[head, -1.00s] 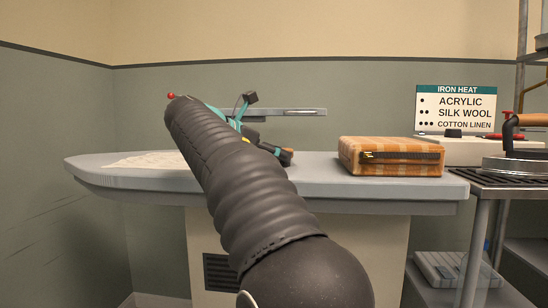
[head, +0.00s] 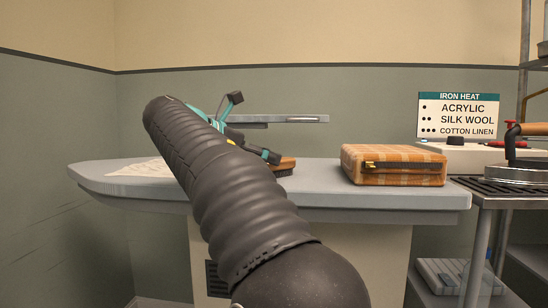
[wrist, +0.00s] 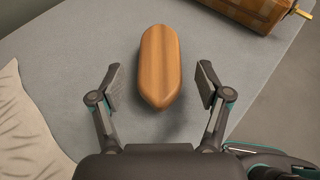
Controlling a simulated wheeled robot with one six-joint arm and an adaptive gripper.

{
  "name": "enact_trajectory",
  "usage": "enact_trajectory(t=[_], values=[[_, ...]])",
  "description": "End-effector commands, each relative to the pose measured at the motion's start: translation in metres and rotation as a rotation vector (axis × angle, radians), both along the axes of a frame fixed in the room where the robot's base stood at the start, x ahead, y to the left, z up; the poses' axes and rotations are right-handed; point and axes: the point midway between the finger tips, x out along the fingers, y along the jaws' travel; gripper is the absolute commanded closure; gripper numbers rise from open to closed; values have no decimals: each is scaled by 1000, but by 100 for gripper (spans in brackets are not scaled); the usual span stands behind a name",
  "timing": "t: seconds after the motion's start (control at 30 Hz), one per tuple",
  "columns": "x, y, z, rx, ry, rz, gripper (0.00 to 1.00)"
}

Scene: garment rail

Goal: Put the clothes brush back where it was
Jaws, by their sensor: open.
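The clothes brush (wrist: 159,65), with a long wooden back pointed at its near end, lies on the grey board top (wrist: 235,65). In the wrist view my open gripper (wrist: 159,85) has one finger on each side of the brush, with a gap on both sides. In the head view my arm hides most of the gripper (head: 250,125); only parts of its fingers show. A bit of the brush (head: 286,166) shows just below and right of the fingers. I cannot tell exactly how high the fingers are above the board.
A plaid case with a zip (head: 393,165) sits on the board to the right. Pale cloth (head: 140,170) lies at the left. A metal bar (head: 290,119) is on the back wall. An iron (head: 515,172) stands on a rack at the far right.

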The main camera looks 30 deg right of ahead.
Motion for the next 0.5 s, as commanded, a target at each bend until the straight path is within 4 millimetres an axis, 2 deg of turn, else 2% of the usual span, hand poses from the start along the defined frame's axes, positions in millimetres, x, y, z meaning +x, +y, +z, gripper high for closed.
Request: enact_trajectory(t=[0.03,0.2,0.3,0.5], values=[[-1,11,8,0,0,4,24],[-7,40,20,0,1,3,24],[-10,53,24,0,1,1,24],[-14,66,29,-1,1,-1,24]])
